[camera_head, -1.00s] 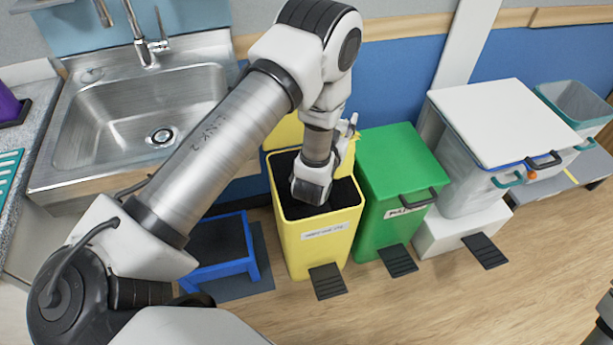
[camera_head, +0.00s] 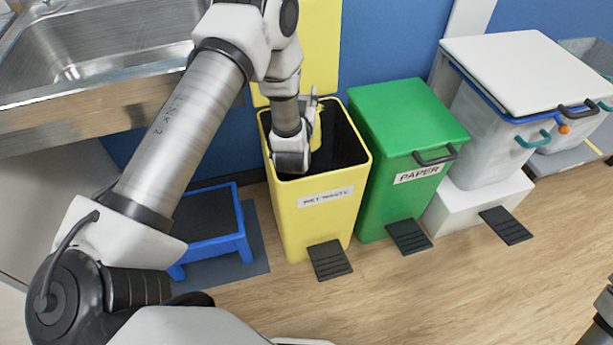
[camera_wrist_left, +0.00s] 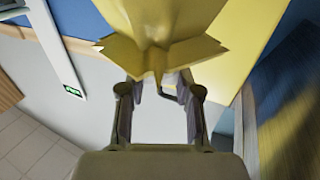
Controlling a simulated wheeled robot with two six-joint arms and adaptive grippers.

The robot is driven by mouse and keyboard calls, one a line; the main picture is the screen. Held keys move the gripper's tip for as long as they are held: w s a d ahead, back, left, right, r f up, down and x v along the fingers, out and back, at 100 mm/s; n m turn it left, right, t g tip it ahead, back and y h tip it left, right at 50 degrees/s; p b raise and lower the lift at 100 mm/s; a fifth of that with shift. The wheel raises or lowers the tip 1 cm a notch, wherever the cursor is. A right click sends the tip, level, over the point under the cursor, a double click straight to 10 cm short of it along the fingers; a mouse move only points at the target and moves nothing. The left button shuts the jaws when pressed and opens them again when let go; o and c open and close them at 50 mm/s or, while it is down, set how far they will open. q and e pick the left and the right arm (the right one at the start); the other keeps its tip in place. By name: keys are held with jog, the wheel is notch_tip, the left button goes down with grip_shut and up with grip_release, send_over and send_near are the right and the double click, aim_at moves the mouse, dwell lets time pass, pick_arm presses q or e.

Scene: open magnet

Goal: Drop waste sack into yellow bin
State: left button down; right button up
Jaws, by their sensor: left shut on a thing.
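The yellow bin (camera_head: 318,215), labelled "WET WASTE", stands with its dark inside exposed. Its yellow lid (camera_head: 322,55) is up behind it. My left gripper (camera_head: 314,108) is over the bin's opening, partly hidden by my own wrist. It is shut on the yellow waste sack (camera_head: 316,135), of which only a strip shows there. In the left wrist view the sack (camera_wrist_left: 170,22) fills the top middle, its gathered neck between the fingers of my left gripper (camera_wrist_left: 160,88).
A green PAPER bin (camera_head: 405,130) with a shut lid stands close on the right. White lidded containers (camera_head: 535,70) stand farther right. A blue step stool (camera_head: 222,240) is on the left, below the sink (camera_head: 100,45). Black pedals stick out in front of the bins; wooden floor in front is open.

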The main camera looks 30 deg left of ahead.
pick_arm(q)
notch_tip(320, 180, down, 2)
jog(key=shift+f+b, duration=0.2)
jog(key=shift+b, duration=0.35)
pick_arm(e)
jog(key=shift+f, duration=0.95)
pick_arm(q)
jog(key=c, duration=0.7)
grip_release()
jog(key=v, duration=1.2)
